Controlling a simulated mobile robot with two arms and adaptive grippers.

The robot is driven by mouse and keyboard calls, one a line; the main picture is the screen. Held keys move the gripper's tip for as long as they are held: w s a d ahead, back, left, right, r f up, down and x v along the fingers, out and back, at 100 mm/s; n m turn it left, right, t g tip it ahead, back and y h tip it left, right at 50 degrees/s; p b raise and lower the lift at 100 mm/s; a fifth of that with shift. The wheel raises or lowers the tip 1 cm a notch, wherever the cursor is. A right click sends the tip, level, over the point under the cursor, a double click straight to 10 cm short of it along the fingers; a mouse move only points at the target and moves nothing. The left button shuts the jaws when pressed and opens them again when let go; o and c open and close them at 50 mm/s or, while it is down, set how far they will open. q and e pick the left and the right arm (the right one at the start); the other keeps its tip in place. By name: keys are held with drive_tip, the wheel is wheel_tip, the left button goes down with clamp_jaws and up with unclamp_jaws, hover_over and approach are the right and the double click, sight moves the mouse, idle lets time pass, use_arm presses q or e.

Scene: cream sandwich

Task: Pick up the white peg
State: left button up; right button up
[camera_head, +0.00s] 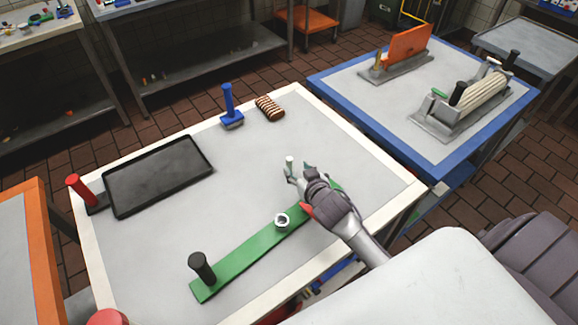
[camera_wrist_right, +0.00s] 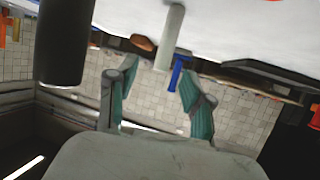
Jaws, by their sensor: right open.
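The white peg (camera_head: 289,162) stands upright on the grey tabletop in the middle of the head view. My right gripper (camera_head: 297,170) is open and close to it, with its greenish fingers near the peg. In the right wrist view, which is upside down, the peg (camera_wrist_right: 170,38) shows ahead in the gap between the fingers (camera_wrist_right: 155,92). Its free end shows no finger touching it. Its foot in the head view is partly hidden by a finger. My left gripper is not in view.
A black tray (camera_head: 158,175), a blue-handled tool (camera_head: 230,108) and a striped brown block (camera_head: 269,108) are on the table. A black cylinder (camera_wrist_right: 63,40) stands near my right gripper.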

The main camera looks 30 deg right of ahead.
sight(290, 163)
drive_tip(key=shift+w+f, duration=0.2)
drive_tip(key=shift+w, duration=0.4)
drive_tip(key=p+x, duration=0.1)
drive_tip(key=x, duration=0.3)
drive_tip(key=shift+w+a, duration=0.15)
drive_tip(key=shift+a, duration=0.05)
drive_tip(key=shift+w+f, duration=0.15)
drive_tip(key=shift+w, duration=0.15)
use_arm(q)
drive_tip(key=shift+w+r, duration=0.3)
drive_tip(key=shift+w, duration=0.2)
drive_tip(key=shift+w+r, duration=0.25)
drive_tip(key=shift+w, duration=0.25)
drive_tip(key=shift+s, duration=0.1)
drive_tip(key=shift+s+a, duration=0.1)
use_arm(e)
clamp_jaws()
